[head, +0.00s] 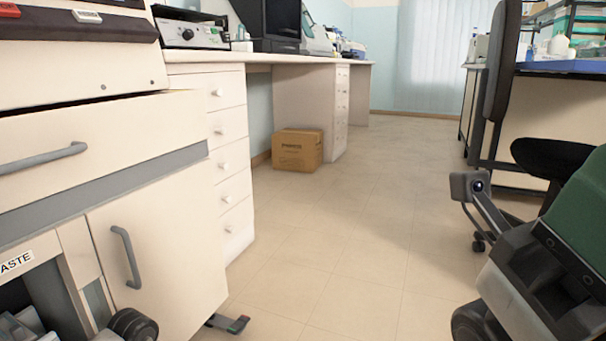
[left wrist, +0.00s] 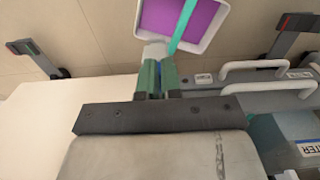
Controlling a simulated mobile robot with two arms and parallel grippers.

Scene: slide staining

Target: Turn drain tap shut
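My left gripper (left wrist: 159,72) shows in the left wrist view, with two green fingers close together. A small bluish sliver shows in the narrow gap between them; I cannot tell whether they grip it. A pale grey piece (left wrist: 154,50) lies just past the fingertips, at the near corner of a white-rimmed tray (left wrist: 141,24) with a purple inside. A teal strip (left wrist: 184,25) runs across the tray. I cannot make out for certain which part is the drain tap, or how it is turned. My right gripper is in neither view.
In the head view, a white cabinet (head: 165,255) stands at the left, a cardboard box (head: 297,150) on the floor and a chair at the right. The middle floor is clear.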

